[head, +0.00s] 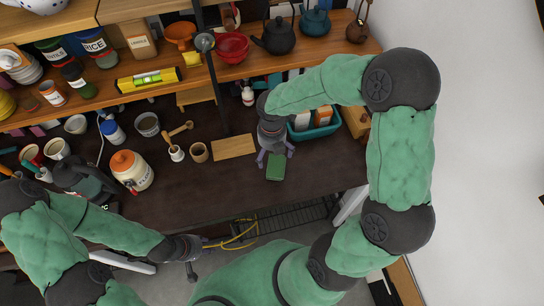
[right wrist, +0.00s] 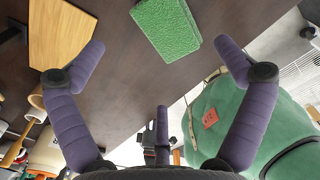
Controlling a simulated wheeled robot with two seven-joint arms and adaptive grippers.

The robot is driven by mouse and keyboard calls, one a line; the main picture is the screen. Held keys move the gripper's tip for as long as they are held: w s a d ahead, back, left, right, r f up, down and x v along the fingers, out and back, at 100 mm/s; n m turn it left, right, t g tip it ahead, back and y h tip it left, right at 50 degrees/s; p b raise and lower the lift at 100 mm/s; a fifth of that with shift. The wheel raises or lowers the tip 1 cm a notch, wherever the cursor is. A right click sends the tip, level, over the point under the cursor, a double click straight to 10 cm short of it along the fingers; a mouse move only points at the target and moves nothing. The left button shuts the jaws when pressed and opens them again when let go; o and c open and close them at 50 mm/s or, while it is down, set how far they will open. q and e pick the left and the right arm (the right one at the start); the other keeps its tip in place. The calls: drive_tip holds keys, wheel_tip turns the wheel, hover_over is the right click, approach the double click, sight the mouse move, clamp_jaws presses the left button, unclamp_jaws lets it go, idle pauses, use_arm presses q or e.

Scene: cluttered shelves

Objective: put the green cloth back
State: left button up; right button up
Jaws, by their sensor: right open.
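The green cloth (head: 276,167) lies as a small folded rectangle on the dark tabletop, near its front edge. In the right wrist view the cloth (right wrist: 167,28) shows at the top, beyond the fingertips and between their lines. My right gripper (head: 275,153) is just above and behind the cloth in the head view. In the wrist view its purple fingers (right wrist: 160,52) are spread wide with nothing between them. My left gripper (head: 191,268) hangs in front of the table, far from the cloth; its finger opening is too small to make out.
A teal bin (head: 316,132) with boxes stands behind my right wrist. A wooden board (head: 233,147) lies left of the cloth. A white jar with an orange lid (head: 132,170) and several cups stand farther left. A crowded wooden shelf (head: 290,59) runs above.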

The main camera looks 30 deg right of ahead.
use_arm(q)
drive_tip(key=shift+r+p, duration=0.45)
drive_tip(key=shift+r, duration=0.2)
use_arm(e)
drive_tip(key=shift+r, duration=2.15)
